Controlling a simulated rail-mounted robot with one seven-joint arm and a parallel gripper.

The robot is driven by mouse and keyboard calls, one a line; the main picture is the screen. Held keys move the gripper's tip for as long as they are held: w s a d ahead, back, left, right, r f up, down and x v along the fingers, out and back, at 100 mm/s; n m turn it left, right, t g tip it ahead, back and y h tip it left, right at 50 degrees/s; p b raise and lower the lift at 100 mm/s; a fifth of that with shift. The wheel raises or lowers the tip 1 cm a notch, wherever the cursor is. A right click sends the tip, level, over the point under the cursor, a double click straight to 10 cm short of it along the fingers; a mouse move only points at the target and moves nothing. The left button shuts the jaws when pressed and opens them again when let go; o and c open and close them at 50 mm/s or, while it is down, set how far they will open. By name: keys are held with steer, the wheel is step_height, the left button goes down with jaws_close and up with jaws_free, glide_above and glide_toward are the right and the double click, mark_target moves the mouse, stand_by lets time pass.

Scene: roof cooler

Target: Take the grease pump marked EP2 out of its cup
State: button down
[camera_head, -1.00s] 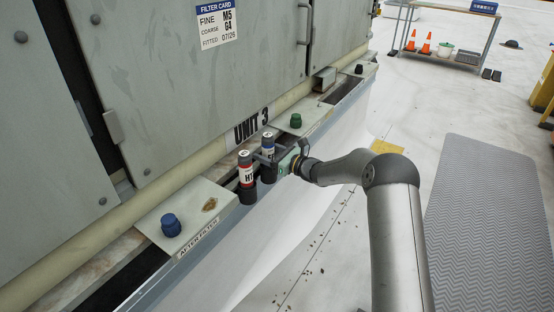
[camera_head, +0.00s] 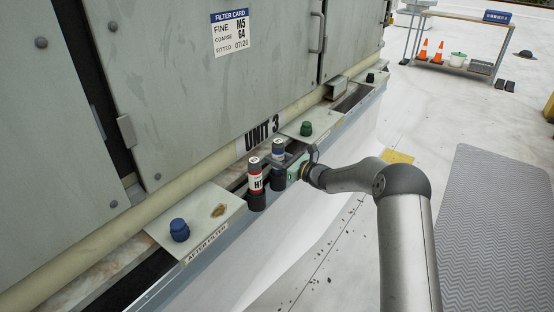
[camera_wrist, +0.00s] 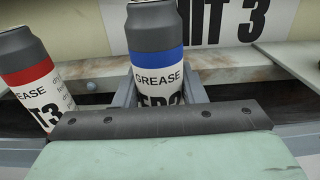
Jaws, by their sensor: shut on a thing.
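The EP2 grease pump (camera_head: 278,152) is a grey cylinder with a blue band and a white label. It stands beside the red-banded HT3 pump (camera_head: 256,181) on the ledge below the unit. In the wrist view the EP2 pump (camera_wrist: 158,60) is upright, its label's lower part hidden behind my gripper's dark bar. My gripper (camera_head: 283,164) is shut on the EP2 pump from the right side. A dark cup (camera_head: 276,184) shows below it; I cannot tell whether the pump is raised in it. The HT3 pump (camera_wrist: 28,75) is close on the left in the wrist view.
A blue knob (camera_head: 179,230) stands on the AFTER FILTER plate at the left, and a green knob (camera_head: 306,129) on a plate behind. The unit's grey panels (camera_head: 200,100) rise close behind the pumps. Open pale roof lies in front and to the right.

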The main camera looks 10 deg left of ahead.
mark_target(277, 140)
steer(key=shift+r+p, duration=2)
steer(key=shift+r, duration=2.1)
steer(key=shift+v, duration=2.5)
